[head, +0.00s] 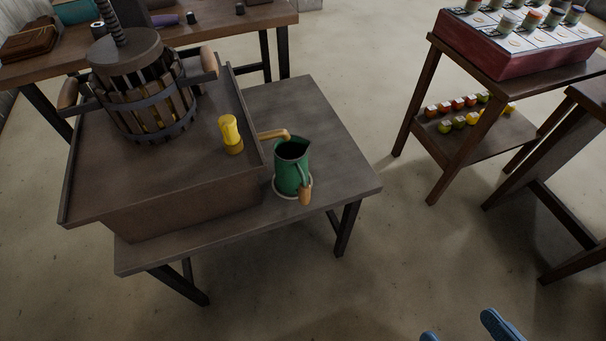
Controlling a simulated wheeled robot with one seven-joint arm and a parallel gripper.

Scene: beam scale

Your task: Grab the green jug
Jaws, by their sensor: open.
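The green jug (289,172) stands upright on a pale round coaster (280,196) near the right end of the low wooden table (330,165). A wooden spout (273,134) ends close above the jug's rim. My gripper (462,331) shows only as two blue fingertips at the bottom edge, right of centre. They are apart with nothing visible between them. It is well away from the jug, in front of it and to the right.
A wooden tray (185,185) with a slatted press (145,95) and a yellow shaker-like object (230,134) stands left of the jug. A stand with a red box (515,58) and colourful fruit-like pieces is at right. Open floor (400,240) lies between.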

